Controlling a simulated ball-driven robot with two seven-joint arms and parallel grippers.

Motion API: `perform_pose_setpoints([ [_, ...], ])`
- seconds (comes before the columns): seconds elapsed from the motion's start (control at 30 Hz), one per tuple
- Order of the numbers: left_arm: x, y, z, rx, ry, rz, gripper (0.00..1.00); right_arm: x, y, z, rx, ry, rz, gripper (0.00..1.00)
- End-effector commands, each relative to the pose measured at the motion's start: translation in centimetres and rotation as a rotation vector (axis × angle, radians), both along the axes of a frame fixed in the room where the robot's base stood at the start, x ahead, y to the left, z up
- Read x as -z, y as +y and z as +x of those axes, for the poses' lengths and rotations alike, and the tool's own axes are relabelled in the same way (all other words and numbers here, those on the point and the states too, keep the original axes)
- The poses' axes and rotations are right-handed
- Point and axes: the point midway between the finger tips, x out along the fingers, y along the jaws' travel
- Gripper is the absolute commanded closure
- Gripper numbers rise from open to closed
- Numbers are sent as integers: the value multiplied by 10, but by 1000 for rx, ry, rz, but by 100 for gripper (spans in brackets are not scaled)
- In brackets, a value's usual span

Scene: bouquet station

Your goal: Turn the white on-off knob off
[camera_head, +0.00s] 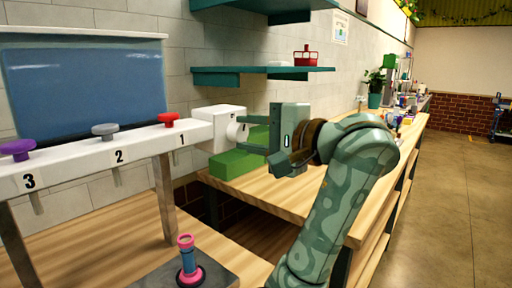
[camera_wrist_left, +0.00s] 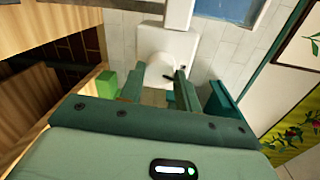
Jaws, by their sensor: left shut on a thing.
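The white round knob (camera_head: 233,131) sits on the right face of a white box (camera_head: 211,128), at the end of the white numbered rail. My left gripper (camera_head: 247,134) reaches it from the right and is shut on it, one finger above and one below in the head view. In the left wrist view the knob (camera_wrist_left: 160,72) lies between the tips of the two fingers (camera_wrist_left: 160,86), with a small dark mark at its right side. How far the knob is turned is hard to tell. My right gripper is in neither view.
A green block (camera_head: 238,163) lies on the wooden counter just under the box. The rail carries purple (camera_head: 17,149), grey (camera_head: 105,130) and red (camera_head: 168,119) handles. A pink-and-blue upright object (camera_head: 187,258) stands in front. Teal shelves (camera_head: 262,72) hang above.

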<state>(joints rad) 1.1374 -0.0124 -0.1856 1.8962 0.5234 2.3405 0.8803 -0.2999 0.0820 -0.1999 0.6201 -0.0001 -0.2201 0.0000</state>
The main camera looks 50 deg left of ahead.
Motion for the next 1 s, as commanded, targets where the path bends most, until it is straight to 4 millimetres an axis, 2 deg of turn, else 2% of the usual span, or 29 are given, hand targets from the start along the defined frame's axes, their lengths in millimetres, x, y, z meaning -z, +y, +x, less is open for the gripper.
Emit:
perform_pose_setpoints([
  [0.03,6,0,2,1,-34,1,90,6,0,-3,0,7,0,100],
  [0.4,3,0,1,2,-229,23,90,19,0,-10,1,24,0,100],
  [1.0,2,0,0,1,-278,27,90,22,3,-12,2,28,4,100],
])
